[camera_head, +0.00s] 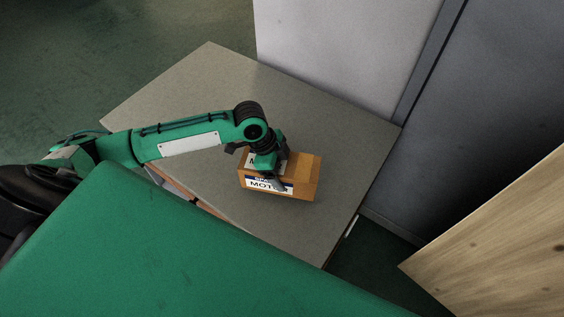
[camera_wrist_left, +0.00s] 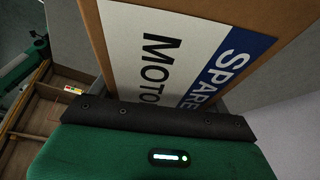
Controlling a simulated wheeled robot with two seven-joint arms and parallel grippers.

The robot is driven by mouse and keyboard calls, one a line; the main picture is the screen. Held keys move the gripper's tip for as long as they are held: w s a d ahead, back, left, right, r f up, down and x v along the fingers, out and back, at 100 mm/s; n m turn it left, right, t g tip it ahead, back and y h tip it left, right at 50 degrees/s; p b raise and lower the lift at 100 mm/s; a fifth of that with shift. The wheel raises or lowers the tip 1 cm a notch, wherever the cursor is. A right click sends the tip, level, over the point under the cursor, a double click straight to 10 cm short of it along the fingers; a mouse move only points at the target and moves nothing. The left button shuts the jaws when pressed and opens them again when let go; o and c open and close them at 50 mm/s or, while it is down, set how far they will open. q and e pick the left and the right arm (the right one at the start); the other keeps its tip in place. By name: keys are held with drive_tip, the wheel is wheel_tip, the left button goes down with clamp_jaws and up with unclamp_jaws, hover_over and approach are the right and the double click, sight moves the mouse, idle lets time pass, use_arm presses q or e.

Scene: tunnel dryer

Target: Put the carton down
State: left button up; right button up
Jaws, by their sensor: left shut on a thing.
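The carton (camera_head: 304,178) is a brown cardboard box with a white and blue label reading "MOT…" on its near side. It is at the grey tabletop (camera_head: 200,90), right of the table's middle; I cannot tell whether its base touches the surface. My left gripper (camera_head: 278,172) comes from the left and is shut on the carton from above, covering part of its top and label. In the left wrist view the carton's label (camera_wrist_left: 165,55), with "SPARE" and "MOTO", fills the upper middle, close against the gripper. My right gripper is not in view.
A pale panel (camera_head: 345,45) and a dark grey cabinet (camera_head: 490,120) stand behind and right of the table. A wooden board (camera_head: 500,240) is at the lower right. Left of the carton, the far tabletop is bare. The left wrist view shows a wooden compartmented drawer (camera_wrist_left: 60,110).

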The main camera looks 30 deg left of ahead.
use_arm(q)
drive_tip(key=shift+f, duration=1.55)
drive_tip(key=o, duration=2)
drive_tip(key=shift+f, duration=0.2)
drive_tip(key=shift+s, duration=0.1)
drive_tip(key=shift+r, duration=0.1)
drive_tip(key=b+v, duration=0.1)
drive_tip(key=v, duration=1.1)
drive_tip(key=shift+a, duration=0.1)
